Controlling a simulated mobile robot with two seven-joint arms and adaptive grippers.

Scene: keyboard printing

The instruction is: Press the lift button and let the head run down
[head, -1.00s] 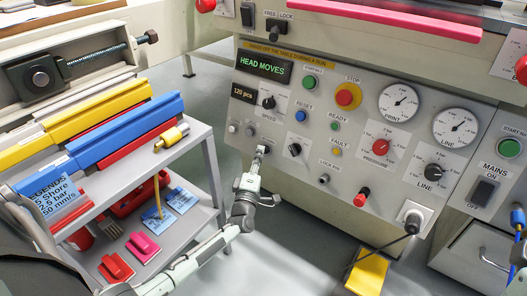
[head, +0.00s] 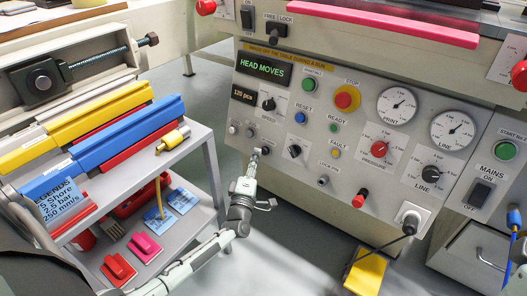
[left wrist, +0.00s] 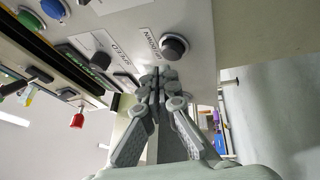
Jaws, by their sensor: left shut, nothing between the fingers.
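The grey control panel (head: 350,170) fills the middle of the head view; its green display (head: 263,66) reads HEAD MOVES. A dark round control on a white plate (head: 294,151) sits at the panel's lower left. In the left wrist view a dark round control (left wrist: 175,47) has a label that seems to read UP DOWN, just beyond my fingertips. My left gripper (head: 256,153) is shut and empty, its tips close to the panel's lower left edge. I cannot tell whether they touch it. My right gripper is not in view.
A grey shelf cart (head: 185,150) with coloured bars stands to the left of my left arm. A yellow pedal (head: 366,271) lies on the floor under the panel. A red and yellow stop button (head: 347,98) is higher on the panel.

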